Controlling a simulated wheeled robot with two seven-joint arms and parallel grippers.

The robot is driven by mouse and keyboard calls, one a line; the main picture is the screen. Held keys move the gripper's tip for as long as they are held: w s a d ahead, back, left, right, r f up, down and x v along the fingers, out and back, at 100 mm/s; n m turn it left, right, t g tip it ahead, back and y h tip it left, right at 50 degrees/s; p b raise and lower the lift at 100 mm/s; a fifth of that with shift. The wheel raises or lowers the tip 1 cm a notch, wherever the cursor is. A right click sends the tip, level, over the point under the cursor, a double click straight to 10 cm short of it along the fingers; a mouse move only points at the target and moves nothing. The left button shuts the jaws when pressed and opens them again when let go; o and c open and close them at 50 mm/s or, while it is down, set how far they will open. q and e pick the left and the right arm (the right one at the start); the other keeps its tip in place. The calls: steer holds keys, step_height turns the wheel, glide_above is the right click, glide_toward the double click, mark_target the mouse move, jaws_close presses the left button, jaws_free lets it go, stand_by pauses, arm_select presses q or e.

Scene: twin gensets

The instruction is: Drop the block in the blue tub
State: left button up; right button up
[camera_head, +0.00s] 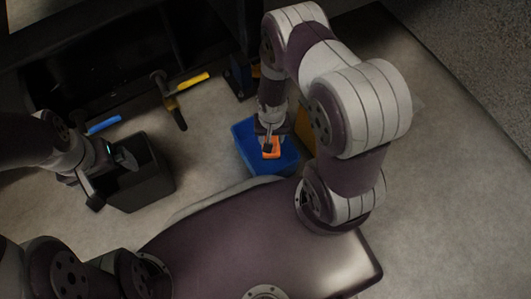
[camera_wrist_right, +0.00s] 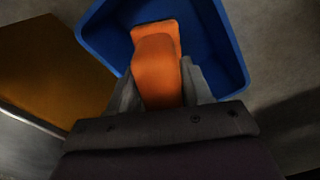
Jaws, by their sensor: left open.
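The orange block (camera_head: 271,148) is between the fingers of my right gripper (camera_head: 268,142), over the blue tub (camera_head: 279,169). In the right wrist view the block (camera_wrist_right: 157,68) sits between the two fingers of the right gripper (camera_wrist_right: 160,85), which touch its sides. The tub's blue walls (camera_wrist_right: 222,50) surround the block's far end in that view. I cannot tell how high the block is above the tub floor. My left gripper (camera_head: 108,170) is open and empty beside the dark bin at the left.
A black bin (camera_head: 150,178) stands at the left. A yellow-brown box (camera_wrist_right: 50,65) stands close beside the tub. The floor at the far right is clear.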

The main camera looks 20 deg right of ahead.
steer(key=o, duration=0.4)
steer(key=shift+c, duration=0.2)
step_height(320, 180, up, 13)
steer(key=p, duration=0.9)
steer(key=shift+f, duration=0.15)
